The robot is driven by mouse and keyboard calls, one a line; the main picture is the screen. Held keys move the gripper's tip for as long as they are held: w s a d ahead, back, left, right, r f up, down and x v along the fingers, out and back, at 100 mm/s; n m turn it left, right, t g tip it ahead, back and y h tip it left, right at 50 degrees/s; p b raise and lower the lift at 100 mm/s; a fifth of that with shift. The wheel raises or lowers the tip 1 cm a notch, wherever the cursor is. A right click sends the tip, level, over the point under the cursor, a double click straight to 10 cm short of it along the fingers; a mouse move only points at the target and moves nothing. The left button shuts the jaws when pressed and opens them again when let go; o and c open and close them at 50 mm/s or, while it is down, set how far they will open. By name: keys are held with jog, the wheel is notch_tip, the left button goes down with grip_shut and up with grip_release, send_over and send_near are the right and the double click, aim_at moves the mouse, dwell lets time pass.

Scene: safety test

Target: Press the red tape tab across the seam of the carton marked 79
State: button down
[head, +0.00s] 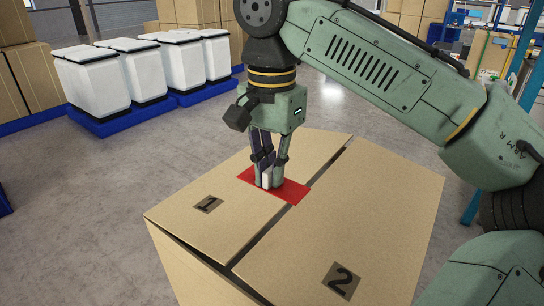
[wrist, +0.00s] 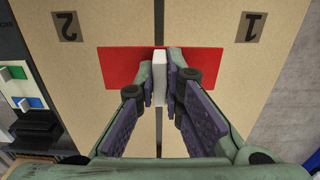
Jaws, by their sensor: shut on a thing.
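A tan carton (head: 370,225) stands in front of me, its two top flaps meeting at a dark seam. The flaps are marked 1 (head: 208,204) and 2 (head: 341,281); I see no 79. A flat red tape tab (head: 291,191) is over the top. In the wrist view the red tab (wrist: 120,66) spans both sides of the seam. In the head view most of it lies over flap 1. I cannot tell whether it touches the cardboard. My gripper (head: 269,183) points down, shut on a small white upright piece (wrist: 159,72) at the tab's middle.
White bins (head: 141,77) on blue bases stand at the back left. More cartons (head: 30,75) are stacked at the far left. A blue rack post (head: 529,70) is at the right. Grey floor (head: 90,190) is clear left of the carton.

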jog(key=shift+s+f+b, duration=0.2)
jog(key=shift+f+b, duration=0.3)
jog(key=shift+f, duration=0.05)
jog(key=shift+f+b, duration=2.45)
jog(key=shift+f, duration=0.7)
jog(key=shift+f+b, duration=1.2)
jog(key=shift+f, duration=1.45)
jog(key=c, duration=1.6)
grip_release()
jog(key=shift+o, duration=0.2)
jog(key=shift+o, duration=1.2)
